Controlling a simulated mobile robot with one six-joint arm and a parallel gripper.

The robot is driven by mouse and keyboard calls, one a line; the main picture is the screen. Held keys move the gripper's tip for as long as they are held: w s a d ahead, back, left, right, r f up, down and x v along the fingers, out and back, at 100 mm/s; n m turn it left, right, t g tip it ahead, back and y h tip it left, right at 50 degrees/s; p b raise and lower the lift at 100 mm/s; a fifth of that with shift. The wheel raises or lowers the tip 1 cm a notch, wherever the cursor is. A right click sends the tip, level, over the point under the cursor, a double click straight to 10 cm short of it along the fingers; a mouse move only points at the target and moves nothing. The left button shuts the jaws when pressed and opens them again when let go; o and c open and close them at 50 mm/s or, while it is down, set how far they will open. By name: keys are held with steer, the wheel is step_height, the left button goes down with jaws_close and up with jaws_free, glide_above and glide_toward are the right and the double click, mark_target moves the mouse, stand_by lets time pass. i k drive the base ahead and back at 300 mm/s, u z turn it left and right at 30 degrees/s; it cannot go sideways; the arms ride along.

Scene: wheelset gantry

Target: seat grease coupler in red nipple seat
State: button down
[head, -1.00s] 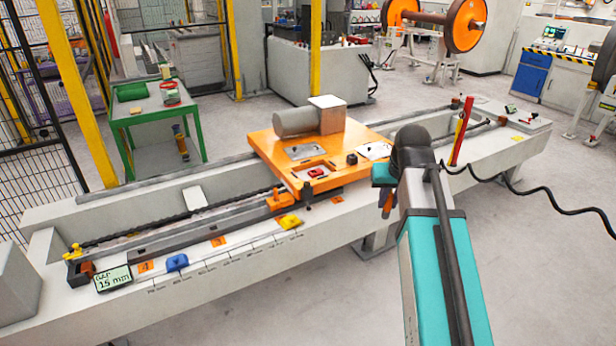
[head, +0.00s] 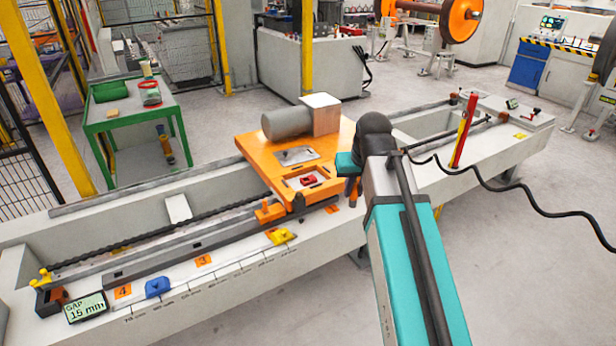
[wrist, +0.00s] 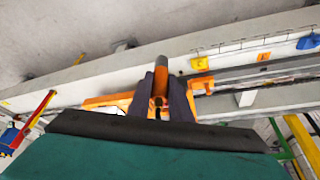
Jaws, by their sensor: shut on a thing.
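The red nipple seat (head: 308,180) lies in a pale recessed panel on top of the orange carriage (head: 262,150). My gripper (head: 350,188) is at the carriage's right side in the head view, to the right of the red seat and apart from it in the picture. In the wrist view my gripper (wrist: 160,98) has its dark fingers shut on the grease coupler (wrist: 162,64), which shows an orange body and a dark grey cylindrical end. The red seat cannot be made out in the wrist view.
A grey cylinder (head: 287,123) and a box (head: 320,113) stand on the carriage's back. The carriage sits on a long pale beam (head: 225,285). A red and yellow post (head: 463,130) stands to the right, near a hanging black cable (head: 530,188). A green table (head: 130,110) is behind.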

mark_target(309, 180)
steer(key=u, duration=0.2)
steer(key=i, duration=0.65)
steer(key=u, duration=0.7)
steer(key=i, duration=0.5)
steer(key=u, duration=0.75)
steer(key=i, duration=0.65)
steer(key=u, duration=0.4)
